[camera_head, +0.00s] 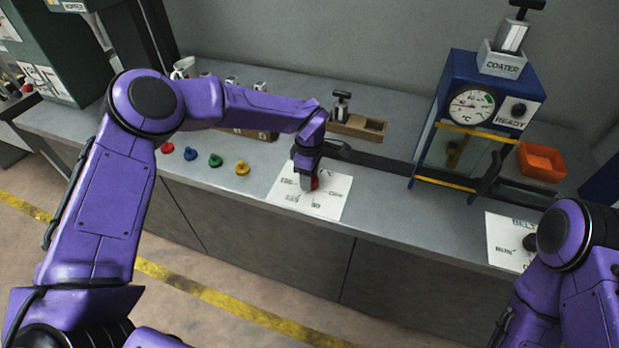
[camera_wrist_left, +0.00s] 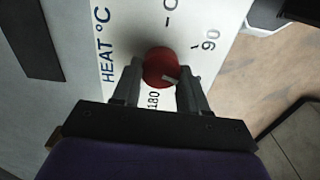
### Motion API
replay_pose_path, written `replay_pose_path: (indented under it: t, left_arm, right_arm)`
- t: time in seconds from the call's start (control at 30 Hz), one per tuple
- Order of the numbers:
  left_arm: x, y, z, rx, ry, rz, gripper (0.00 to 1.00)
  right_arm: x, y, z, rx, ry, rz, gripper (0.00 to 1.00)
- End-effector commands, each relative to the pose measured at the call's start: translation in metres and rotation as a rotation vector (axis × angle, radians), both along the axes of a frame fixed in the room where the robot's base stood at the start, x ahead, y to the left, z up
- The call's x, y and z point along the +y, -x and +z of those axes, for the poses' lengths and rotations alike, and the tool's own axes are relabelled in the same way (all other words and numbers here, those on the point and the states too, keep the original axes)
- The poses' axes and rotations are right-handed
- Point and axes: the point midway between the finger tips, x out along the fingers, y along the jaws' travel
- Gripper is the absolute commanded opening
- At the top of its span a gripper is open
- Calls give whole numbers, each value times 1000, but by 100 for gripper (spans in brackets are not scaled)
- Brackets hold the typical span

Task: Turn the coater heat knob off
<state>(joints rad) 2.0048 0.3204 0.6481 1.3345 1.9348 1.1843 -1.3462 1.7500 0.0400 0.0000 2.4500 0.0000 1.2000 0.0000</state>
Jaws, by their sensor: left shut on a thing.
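The red heat knob (camera_head: 315,184) sits on a white panel (camera_head: 285,196) lying on the counter. My left gripper (camera_head: 307,178) reaches down over it. In the left wrist view the knob (camera_wrist_left: 160,66) is between the two fingers of my left gripper (camera_wrist_left: 161,78), which is shut on it. A short white mark on the knob points right and slightly down, between the printed 90 and 180. The panel reads HEAT °C, with a mark at the top partly cut off. My right arm shows at the lower right; its gripper is not in view.
The blue coater (camera_head: 473,120) with a dial gauge (camera_head: 472,106) stands at right. Coloured knobs (camera_head: 215,160) line the counter at left. A wooden tray (camera_head: 357,127) lies behind my left gripper.

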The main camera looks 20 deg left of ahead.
Motion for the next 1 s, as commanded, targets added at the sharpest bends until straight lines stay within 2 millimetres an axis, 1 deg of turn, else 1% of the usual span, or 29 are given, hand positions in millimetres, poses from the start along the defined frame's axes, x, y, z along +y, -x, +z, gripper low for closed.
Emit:
replay_pose_path:
  t: [0.07, 1.0]
  left_arm:
    - [0, 1, -4, 2, 2, 70, 13]
    - [-2, 5, -4, 2, 0, 962, 13]
  right_arm:
    - [0, 0, -6, 0, 0, 0, 43]
    - [0, 0, -46, 0, 0, 0, 43]
